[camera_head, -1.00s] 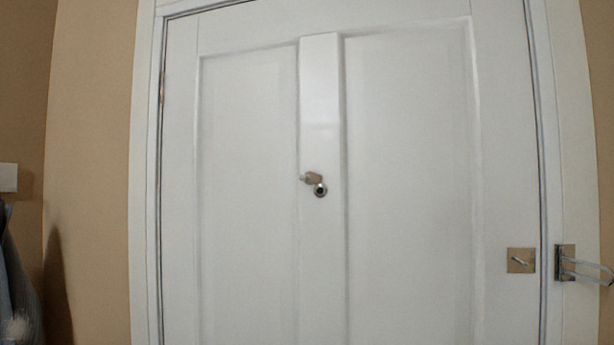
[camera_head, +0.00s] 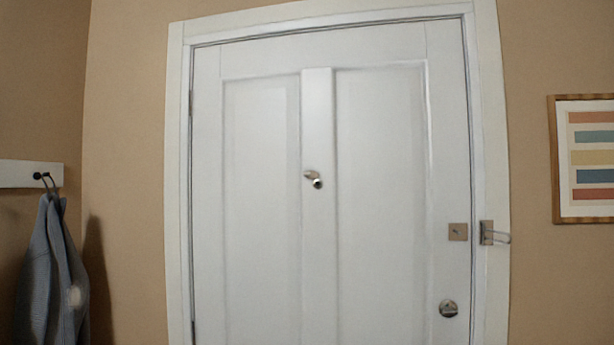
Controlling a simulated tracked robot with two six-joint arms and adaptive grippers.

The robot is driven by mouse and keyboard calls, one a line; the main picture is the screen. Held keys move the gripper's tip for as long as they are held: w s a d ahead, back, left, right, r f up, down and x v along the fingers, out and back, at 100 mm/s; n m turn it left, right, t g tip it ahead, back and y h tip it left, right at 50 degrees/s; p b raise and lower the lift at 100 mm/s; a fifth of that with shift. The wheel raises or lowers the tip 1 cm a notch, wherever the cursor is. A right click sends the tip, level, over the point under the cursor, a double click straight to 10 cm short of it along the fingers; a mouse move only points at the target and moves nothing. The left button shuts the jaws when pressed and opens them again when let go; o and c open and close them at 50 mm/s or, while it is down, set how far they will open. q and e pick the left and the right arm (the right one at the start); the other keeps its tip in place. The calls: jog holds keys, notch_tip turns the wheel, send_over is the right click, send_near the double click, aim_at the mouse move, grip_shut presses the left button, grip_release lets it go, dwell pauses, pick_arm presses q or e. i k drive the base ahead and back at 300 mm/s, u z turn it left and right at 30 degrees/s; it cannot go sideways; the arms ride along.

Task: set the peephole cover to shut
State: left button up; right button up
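The peephole (camera_head: 317,183) is a small dark-centred metal ring in the middle stile of the white door (camera_head: 380,200). Its cover (camera_head: 310,175) is a small beige-grey tab that sits swung to the upper left of the peephole. The dark lens looks at least partly uncovered, though it is small and a little blurred here. Neither of my grippers shows in the view.
The door is closed in its white frame. A latch plate (camera_head: 458,232), a swing-bar guard (camera_head: 490,233) and a round lock (camera_head: 448,308) are at its right side. A blue-grey garment (camera_head: 50,270) hangs at left. A striped picture (camera_head: 590,160) hangs at right.

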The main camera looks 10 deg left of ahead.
aim_at(310, 175)
jog(key=u, duration=0.9)
jog(key=i, duration=1.6)
jog(key=z, duration=1.8)
jog(key=k, duration=0.55)
jog(key=z, duration=0.3)
jog(key=i, duration=0.55)
jog(key=u, duration=0.05)
